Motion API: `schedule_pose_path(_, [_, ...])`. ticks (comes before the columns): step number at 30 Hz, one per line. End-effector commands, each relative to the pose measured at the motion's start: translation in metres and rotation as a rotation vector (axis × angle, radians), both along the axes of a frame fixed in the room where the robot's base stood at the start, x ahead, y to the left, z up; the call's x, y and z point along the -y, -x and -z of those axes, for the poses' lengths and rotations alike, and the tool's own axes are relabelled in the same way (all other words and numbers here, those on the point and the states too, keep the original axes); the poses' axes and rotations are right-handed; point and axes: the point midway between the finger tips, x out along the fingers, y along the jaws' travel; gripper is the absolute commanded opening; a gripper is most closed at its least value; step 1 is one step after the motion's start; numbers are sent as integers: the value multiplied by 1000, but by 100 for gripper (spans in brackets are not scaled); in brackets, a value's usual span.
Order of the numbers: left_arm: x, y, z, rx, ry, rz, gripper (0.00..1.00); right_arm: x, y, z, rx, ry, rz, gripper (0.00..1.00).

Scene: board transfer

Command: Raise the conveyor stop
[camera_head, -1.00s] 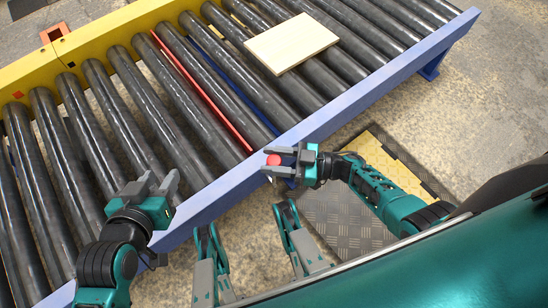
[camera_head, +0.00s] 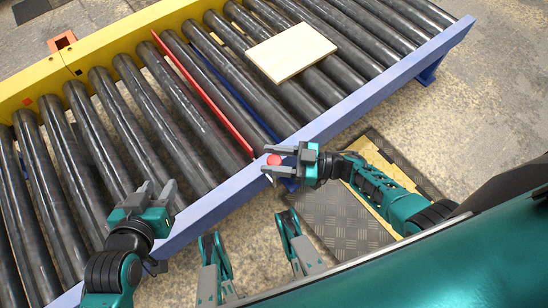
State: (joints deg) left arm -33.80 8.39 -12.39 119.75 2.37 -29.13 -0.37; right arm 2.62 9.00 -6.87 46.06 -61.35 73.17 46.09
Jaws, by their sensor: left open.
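The conveyor stop is a long red bar (camera_head: 203,93) lying between two dark rollers, standing slightly above them. A red knob (camera_head: 273,160) sits at the near blue rail, by the bar's near end. My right gripper (camera_head: 272,161) has its fingers on either side of the knob and looks closed on it; the exact contact is too small to see. My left gripper (camera_head: 157,191) is open and empty over the near rail at the left. A pale wooden board (camera_head: 291,52) lies flat on the rollers to the right of the red bar, apart from it.
The roller conveyor has a yellow far rail (camera_head: 100,45) and a blue near rail (camera_head: 350,110). A dark blue bar (camera_head: 228,80) lies low between rollers, right of the red one. A textured plate (camera_head: 335,215) lies on the floor. Rollers left of the red bar are clear.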

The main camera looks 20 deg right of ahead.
Motion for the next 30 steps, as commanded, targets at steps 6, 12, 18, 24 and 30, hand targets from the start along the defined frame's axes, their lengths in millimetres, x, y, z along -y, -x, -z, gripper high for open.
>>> schedule_pose_path(6, [2, 0, -2, 2, 3, 3, 43, 0, -1, 0, 3, 5, 0, 61])
schedule_pose_path(12, [2, -2, -5, 8, 4, 4, 43, 1, 0, 1, 1, 7, 0, 61])
schedule_pose_path(18, [2, -2, -8, 10, 5, 4, 43, 23, 10, 1, -1, 11, 1, 61])
schedule_pose_path(24, [2, -2, -8, 12, 4, 4, 43, 64, 29, 1, -1, 11, 0, 61])
schedule_pose_path(30, [2, -1, -3, 4, 1, 3, 43, 99, 45, 1, 1, 9, 0, 61])
